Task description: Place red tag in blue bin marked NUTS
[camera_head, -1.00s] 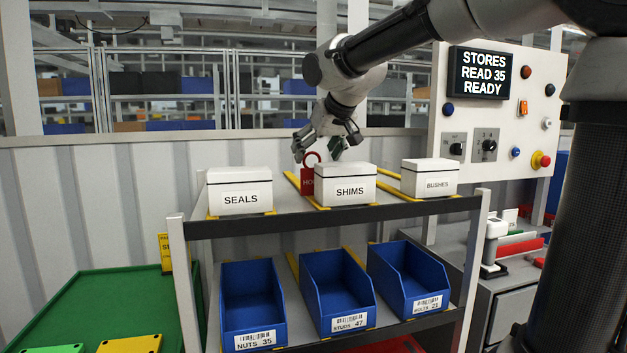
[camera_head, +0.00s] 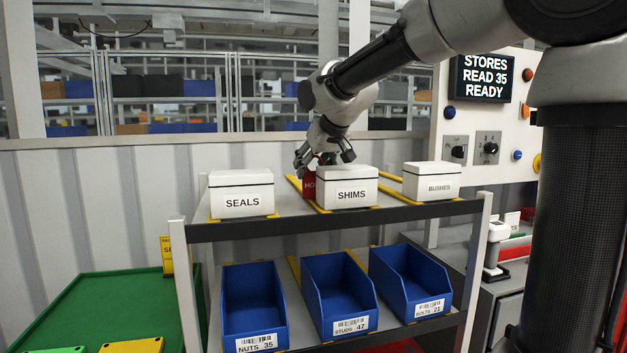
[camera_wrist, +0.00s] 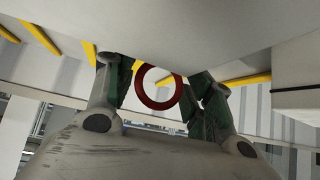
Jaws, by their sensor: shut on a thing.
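The red tag (camera_head: 309,186) stands on the top shelf, just left of and partly behind the white SHIMS box. Its red ring (camera_wrist: 141,88) shows between the fingers in the wrist view. My gripper (camera_head: 323,163) is low over the tag and shut on it; the fingers also show in the wrist view (camera_wrist: 158,92). The blue bin marked NUTS (camera_head: 254,302) is at the left of the lower shelf and its visible inside looks empty. The lower part of the tag is partly hidden by the SHIMS box.
White boxes marked SEALS (camera_head: 241,193), SHIMS (camera_head: 347,187) and BUSHES (camera_head: 432,181) stand on the top shelf (camera_head: 290,210). Blue bins marked STUDS (camera_head: 339,295) and BOLTS (camera_head: 411,285) sit right of NUTS. A green tray (camera_head: 110,305) lies at left.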

